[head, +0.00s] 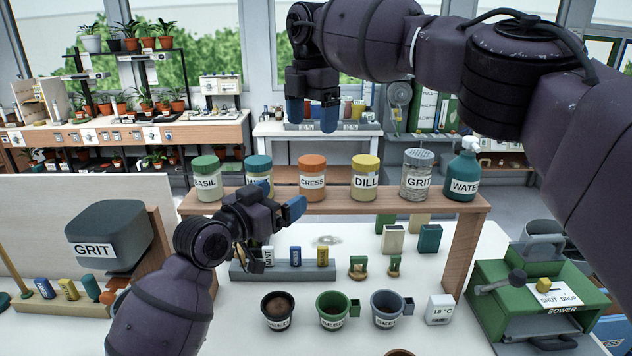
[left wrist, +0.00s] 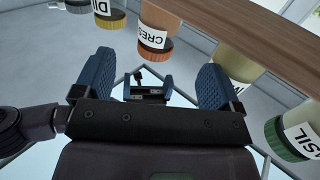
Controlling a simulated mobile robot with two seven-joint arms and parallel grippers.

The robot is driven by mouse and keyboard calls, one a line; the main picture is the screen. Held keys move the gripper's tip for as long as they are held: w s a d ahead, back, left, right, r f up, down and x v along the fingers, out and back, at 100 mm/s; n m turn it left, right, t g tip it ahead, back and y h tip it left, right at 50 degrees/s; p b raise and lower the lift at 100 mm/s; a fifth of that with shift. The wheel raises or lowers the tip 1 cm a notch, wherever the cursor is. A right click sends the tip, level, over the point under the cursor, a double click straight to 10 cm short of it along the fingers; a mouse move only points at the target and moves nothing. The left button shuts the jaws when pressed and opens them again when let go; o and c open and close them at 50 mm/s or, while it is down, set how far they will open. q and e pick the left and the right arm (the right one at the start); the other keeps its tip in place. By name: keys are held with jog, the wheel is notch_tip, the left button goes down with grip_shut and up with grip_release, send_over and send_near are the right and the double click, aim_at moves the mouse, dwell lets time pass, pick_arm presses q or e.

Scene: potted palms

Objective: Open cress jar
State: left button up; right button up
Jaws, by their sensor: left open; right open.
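The cress jar (head: 312,181) stands upright on the wooden shelf with its orange lid (head: 312,160) on. In the left wrist view the cress jar (left wrist: 157,30) shows upside down near the top, in line with the gap between the fingers but apart from them. My left gripper (head: 284,228) is open and empty, in front of the shelf, below and to the left of the cress jar. Its blue fingers also show in the left wrist view (left wrist: 156,82). My right gripper (head: 312,116) is open and empty, pointing down, and appears above the cress jar.
On the wooden shelf (head: 340,205), basil (head: 207,180) and a teal-lidded jar (head: 258,170) stand left of the cress; dill (head: 365,180), grit (head: 416,178) and a water bottle (head: 464,172) stand right. Pots (head: 333,312) and a green sower (head: 540,300) stand below.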

aim_at(303, 184)
pick_arm(q)
jog(key=x, duration=1)
jog(key=shift+w+d, duration=0.1)
pick_arm(e)
jog(key=shift+f, duration=0.1)
pick_arm(q)
grip_shut()
pick_arm(e)
jog(key=m, duration=0.4)
jog(key=shift+m, duration=0.3)
jog(key=shift+f, duration=4)
